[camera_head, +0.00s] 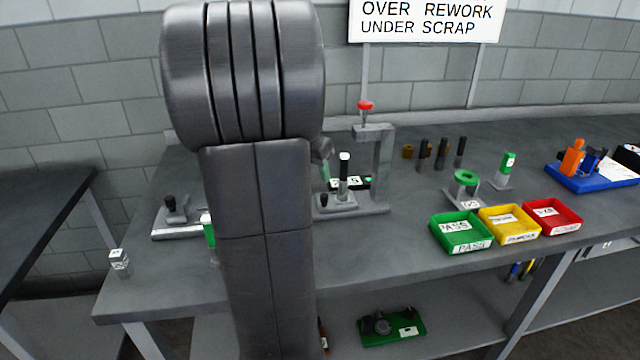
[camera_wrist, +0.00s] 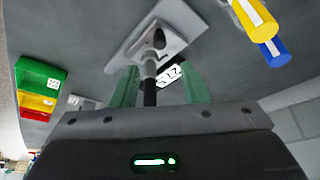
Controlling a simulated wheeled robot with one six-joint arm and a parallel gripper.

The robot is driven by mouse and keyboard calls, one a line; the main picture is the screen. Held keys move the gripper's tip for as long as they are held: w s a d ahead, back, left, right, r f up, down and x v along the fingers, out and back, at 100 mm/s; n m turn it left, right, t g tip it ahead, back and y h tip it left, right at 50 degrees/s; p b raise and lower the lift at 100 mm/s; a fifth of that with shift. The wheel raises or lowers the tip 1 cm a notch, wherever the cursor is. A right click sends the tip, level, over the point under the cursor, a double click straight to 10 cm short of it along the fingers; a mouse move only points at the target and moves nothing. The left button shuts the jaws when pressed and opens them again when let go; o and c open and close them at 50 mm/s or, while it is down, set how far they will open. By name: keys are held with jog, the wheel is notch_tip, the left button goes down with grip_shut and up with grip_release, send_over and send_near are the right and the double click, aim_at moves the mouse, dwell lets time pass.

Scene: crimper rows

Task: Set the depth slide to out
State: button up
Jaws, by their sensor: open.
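A press fixture (camera_head: 376,165) stands at the middle of the bench, with a red-topped post and a grey base plate. A small black knob (camera_head: 323,200) sits on a block on that base; in the wrist view a black knob (camera_wrist: 158,38) shows on a grey plate. I cannot tell for certain which part is the depth slide. A dark upright post (camera_head: 344,177) with a light top stands behind the knob. My gripper (camera_wrist: 160,88) is open, its greenish fingers either side of a dark stem, with no visible grip. My arm hides most of the gripper in the head view.
Green (camera_head: 461,232), yellow (camera_head: 509,224) and red (camera_head: 552,216) trays stand at the front right. A green-topped gauge (camera_head: 466,180) and several dark pegs (camera_head: 441,154) are behind them. Another fixture with a black knob (camera_head: 170,203) is at left. A blue tray (camera_head: 597,178) lies far right.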

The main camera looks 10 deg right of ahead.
aim_at(324, 195)
jog(key=v, duration=0.4)
jog(key=shift+r, duration=0.2)
jog(key=w+d+f+n+p, duration=0.1)
jog(key=f+p, duration=0.1)
jog(key=f, duration=0.2)
jog(key=w+d+f+n+y+p, duration=0.1)
jog(key=f+n+p, duration=0.1)
jog(key=f, duration=0.2)
jog(key=w+d+f+n+t+p, duration=0.1)
jog(key=f+p, duration=0.1)
jog(key=f, duration=0.2)
jog(key=shift+w+d+f+y+p, duration=0.3)
jog(key=shift+w+d+f, duration=0.05)
jog(key=shift+d+f, duration=0.05)
grip_shut()
